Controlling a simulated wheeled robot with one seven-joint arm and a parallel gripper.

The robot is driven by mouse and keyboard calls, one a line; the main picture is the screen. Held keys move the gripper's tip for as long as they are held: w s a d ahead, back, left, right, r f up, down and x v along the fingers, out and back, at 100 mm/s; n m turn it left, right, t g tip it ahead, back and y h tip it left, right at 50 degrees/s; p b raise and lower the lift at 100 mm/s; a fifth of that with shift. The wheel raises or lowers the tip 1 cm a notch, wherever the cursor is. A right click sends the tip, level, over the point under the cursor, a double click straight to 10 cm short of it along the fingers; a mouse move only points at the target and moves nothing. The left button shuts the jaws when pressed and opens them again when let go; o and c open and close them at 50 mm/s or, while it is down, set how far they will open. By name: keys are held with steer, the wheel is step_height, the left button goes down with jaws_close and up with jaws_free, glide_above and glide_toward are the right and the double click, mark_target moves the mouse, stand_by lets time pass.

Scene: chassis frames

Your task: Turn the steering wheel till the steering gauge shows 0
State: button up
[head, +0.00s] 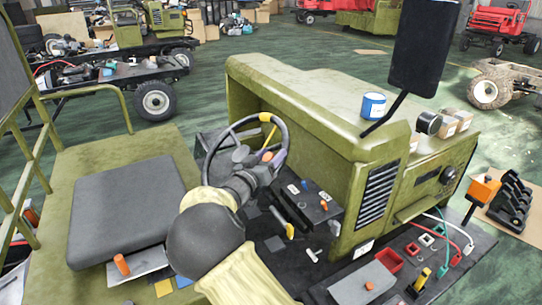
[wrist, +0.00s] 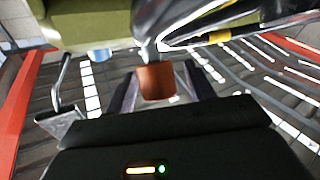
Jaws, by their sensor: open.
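The steering wheel (head: 284,133) has a dark rim with a yellow mark (head: 266,117) at its far top. An orange-brown knob (wrist: 155,82) stands on a metal stem by the rim. In the wrist view it sits between the two fingers of my gripper (wrist: 160,92), which are apart, with gaps visible beside the knob. In the head view my gripper (head: 262,161) is over the wheel, with the orange knob (head: 267,156) at its tip; my wrist hides the wheel's near part. The yellow mark also shows in the wrist view (wrist: 220,36). I cannot make out a steering gauge or its reading.
A black seat (head: 125,205) is left of the wheel. The green hood (head: 300,105) rises beyond it, with a blue can (head: 374,106) on top. A dark panel with levers (head: 308,200) is close right of my wrist. A red tray (head: 390,261) lies at lower right.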

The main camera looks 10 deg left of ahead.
steer(key=b+v, duration=0.6)
steer(key=v, duration=1)
steer(key=shift+s, duration=0.35)
